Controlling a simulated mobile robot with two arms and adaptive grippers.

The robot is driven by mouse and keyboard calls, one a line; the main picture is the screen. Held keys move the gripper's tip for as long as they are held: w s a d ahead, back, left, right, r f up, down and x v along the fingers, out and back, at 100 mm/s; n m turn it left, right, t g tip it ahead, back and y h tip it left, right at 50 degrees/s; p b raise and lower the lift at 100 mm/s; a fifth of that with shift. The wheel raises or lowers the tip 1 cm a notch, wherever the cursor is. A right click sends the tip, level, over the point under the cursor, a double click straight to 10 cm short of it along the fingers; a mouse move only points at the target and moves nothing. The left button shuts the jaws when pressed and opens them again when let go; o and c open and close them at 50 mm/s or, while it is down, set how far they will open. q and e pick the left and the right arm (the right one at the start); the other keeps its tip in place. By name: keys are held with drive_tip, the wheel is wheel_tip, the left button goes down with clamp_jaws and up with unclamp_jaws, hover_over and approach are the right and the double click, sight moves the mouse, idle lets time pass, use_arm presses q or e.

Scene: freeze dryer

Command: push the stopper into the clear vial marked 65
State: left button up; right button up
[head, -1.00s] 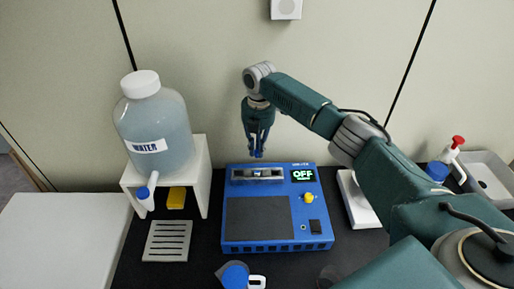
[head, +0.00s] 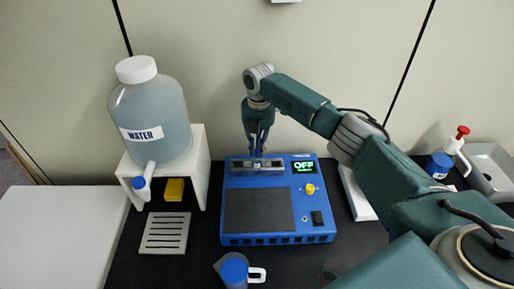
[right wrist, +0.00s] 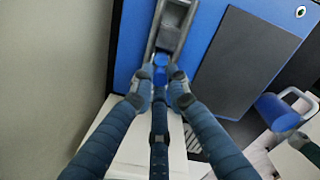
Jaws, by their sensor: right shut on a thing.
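My right gripper (head: 257,153) points down over the slotted tray at the back of the blue machine (head: 262,239). In the right wrist view its fingers (right wrist: 160,92) are closed around a small blue piece (right wrist: 160,74) at the end of the grey slot (right wrist: 176,25). I cannot tell whether this piece is the stopper. The clear vial marked 65 cannot be made out, and no number is readable; the fingers cover that spot. My left gripper is not in view.
The machine's display (head: 304,166) reads OFF. A water jug (head: 152,110) on a white stand (head: 202,165) is at the left, with a slotted drip tray (head: 165,233) before it. A blue mug (head: 234,270) stands in front.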

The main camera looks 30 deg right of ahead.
drive_tip(key=shift+f+p, duration=0.1)
drive_tip(key=shift+p, duration=0.25)
idle(0.7)
drive_tip(key=shift+f, duration=0.55)
idle(0.6)
drive_tip(key=o, duration=1.3)
drive_tip(key=shift+o, duration=0.2)
drive_tip(key=shift+r, duration=0.15)
drive_tip(key=shift+r+p, duration=2.1)
drive_tip(key=shift+r, duration=0.3)
